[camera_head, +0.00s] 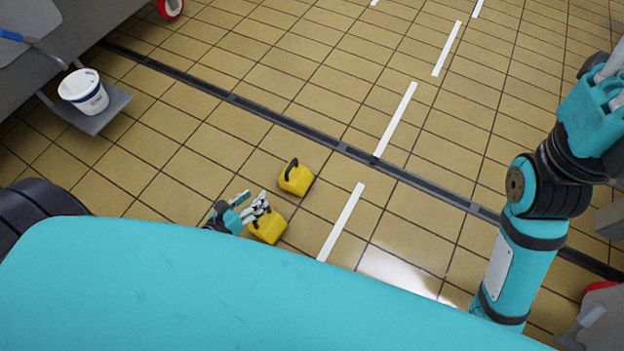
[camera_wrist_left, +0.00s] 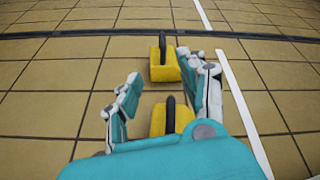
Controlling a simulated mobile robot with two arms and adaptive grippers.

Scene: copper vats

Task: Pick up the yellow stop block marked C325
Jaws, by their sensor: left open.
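Two yellow blocks with black handles stand on the tiled floor. The nearer yellow block (camera_head: 268,228) is partly hidden by my left gripper (camera_head: 250,211) in the head view. In the left wrist view my open left gripper (camera_wrist_left: 165,98) has its fingers either side of the nearer block (camera_wrist_left: 157,122), with the black handle (camera_wrist_left: 170,114) between them. The farther block (camera_head: 298,180) stands just beyond and also shows past the fingertips in the wrist view (camera_wrist_left: 163,68). No marking is readable on either block, so I cannot tell which is C325. My right arm (camera_head: 520,245) is at the right; its fingers are unclear.
A dark floor drain channel (camera_head: 290,124) crosses behind the blocks. A white dashed line (camera_head: 341,221) runs to their right. A white bucket (camera_head: 84,92) sits on a grey platform at the upper left. The floor around the blocks is clear.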

